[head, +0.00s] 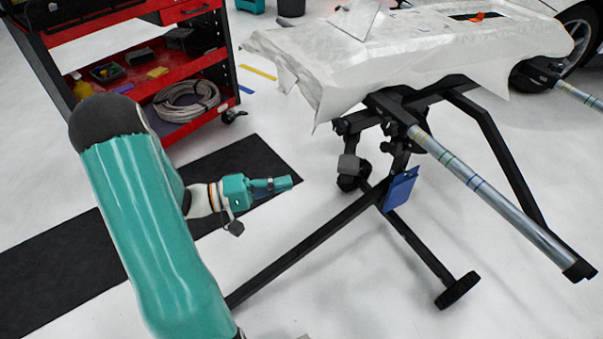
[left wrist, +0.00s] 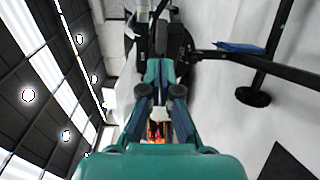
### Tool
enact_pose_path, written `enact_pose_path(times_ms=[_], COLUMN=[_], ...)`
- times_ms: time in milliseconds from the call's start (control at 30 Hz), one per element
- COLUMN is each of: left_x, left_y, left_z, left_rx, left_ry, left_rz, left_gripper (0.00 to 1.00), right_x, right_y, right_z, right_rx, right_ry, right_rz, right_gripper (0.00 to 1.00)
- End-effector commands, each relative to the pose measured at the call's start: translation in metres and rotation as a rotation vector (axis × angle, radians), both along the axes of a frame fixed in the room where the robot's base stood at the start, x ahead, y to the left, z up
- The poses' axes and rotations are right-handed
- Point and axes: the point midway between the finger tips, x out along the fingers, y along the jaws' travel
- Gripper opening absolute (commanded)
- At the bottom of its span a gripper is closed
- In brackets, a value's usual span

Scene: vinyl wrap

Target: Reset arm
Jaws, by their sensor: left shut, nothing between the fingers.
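My left arm (head: 155,230), teal with a dark rounded joint, comes in at the left of the head view. My left gripper (head: 286,184) points right, shut and empty, above the floor and apart from the stand. In the left wrist view its teal fingers (left wrist: 166,72) are close together. My right gripper is in neither view. A black wheeled stand (head: 400,128) carries a panel covered in white wrap (head: 400,55), with an orange item (head: 482,16) on top.
A red tool cart (head: 228,70) with coiled hose (head: 186,102) stands at the back left. The stand's long leg (head: 310,248) crosses the floor below my gripper. A blue piece (head: 400,188) hangs on the stand. A car wheel (head: 578,42) shows at the far right.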

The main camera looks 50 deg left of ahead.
Motion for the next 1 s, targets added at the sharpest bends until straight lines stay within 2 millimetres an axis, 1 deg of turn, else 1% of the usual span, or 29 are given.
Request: enact_pose_path(times_ms=[33,133,233,367,467,533,567,667,700,767,800,867,900,967,1000], left_x=[-0.007,-0.017,-0.021,-0.022,-0.018,-0.014,-0.012,-0.01,-0.012,-0.021,-0.029,-0.047,-0.058,-0.072,-0.078], left_y=[0.001,0.002,0.001,-0.001,-0.012,-0.029,-0.039,-0.084,-0.106,-0.14,-0.163,-0.192,-0.206,-0.221,-0.228], left_z=[0.0,0.0,0.0,-0.001,-0.011,-0.024,-0.032,-0.067,-0.084,-0.112,-0.131,-0.162,-0.181,-0.207,-0.223], left_rx=[0.0,0.0,0.0,-0.003,-0.024,-0.053,-0.066,-0.108,-0.116,-0.107,-0.079,-0.002,0.068,0.2,0.297], left_ry=[0.002,0.001,0.0,0.004,0.043,0.101,0.136,0.298,0.383,0.523,0.624,0.777,0.867,0.975,1.027], left_rz=[0.004,0.002,-0.001,-0.008,-0.049,-0.111,-0.147,-0.307,-0.386,-0.513,-0.6,-0.724,-0.791,-0.87,-0.905], left_gripper=[0.0,0.0,0.0,0.0,0.0,0.0,0.0,0.0,0.0,0.0,0.0,0.0,0.0,0.0,0.0], right_x=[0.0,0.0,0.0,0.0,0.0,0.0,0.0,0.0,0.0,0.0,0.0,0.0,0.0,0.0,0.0], right_y=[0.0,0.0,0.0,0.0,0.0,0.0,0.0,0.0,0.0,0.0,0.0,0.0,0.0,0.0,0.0], right_z=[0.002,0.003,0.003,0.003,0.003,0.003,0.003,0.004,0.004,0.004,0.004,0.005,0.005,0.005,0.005], right_rx=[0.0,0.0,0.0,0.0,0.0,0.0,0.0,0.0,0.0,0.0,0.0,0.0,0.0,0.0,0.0], right_ry=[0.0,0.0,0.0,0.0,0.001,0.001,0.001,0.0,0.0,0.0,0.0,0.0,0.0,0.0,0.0], right_rz=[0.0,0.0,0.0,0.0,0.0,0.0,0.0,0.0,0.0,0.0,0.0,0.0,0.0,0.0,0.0], right_gripper=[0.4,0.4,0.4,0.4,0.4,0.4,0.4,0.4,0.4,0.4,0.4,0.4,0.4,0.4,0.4])
